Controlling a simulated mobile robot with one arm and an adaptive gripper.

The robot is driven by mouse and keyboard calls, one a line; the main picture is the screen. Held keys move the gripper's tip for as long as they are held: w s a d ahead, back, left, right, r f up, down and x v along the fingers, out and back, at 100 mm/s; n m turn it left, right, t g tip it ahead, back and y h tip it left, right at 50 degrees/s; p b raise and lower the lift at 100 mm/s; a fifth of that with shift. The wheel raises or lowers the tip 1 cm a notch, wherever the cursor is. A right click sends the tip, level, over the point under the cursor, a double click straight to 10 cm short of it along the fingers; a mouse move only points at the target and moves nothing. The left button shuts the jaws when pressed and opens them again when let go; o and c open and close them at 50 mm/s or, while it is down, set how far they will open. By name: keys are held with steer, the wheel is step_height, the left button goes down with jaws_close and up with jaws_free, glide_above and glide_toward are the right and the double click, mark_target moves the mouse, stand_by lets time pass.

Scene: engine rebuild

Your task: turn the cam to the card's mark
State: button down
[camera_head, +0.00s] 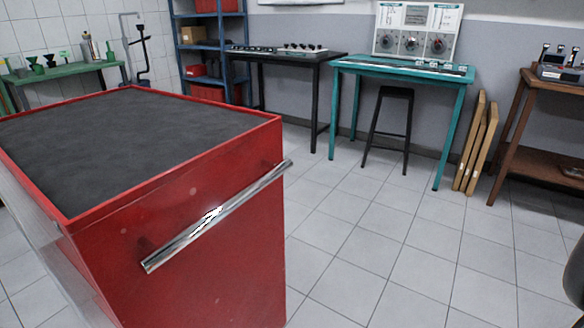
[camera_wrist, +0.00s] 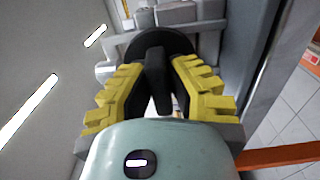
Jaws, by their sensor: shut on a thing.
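My gripper (camera_wrist: 159,78) shows in the wrist view, with its two yellow ribbed fingers closing in on either side of a black knob (camera_wrist: 154,66). The knob has a rounded dark base and a raised grip bar that runs down between the fingertips. The fingers hide parts of its sides. I cannot tell from this view whether the knob belongs to the cam. No cam or card with a mark can be made out in either view. My gripper is not seen in the head view.
In the head view a red cabinet (camera_head: 190,219) with a dark top and chrome handle (camera_head: 215,216) fills the left front. A teal bench (camera_head: 400,68) with a dial panel (camera_head: 413,30) and a black stool (camera_head: 388,128) stand behind. Tiled floor is clear at centre right.

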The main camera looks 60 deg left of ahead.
steer(key=shift+f, duration=0.15)
steer(key=c, duration=0.9)
jaws_free()
steer(key=shift+v, duration=5.95)
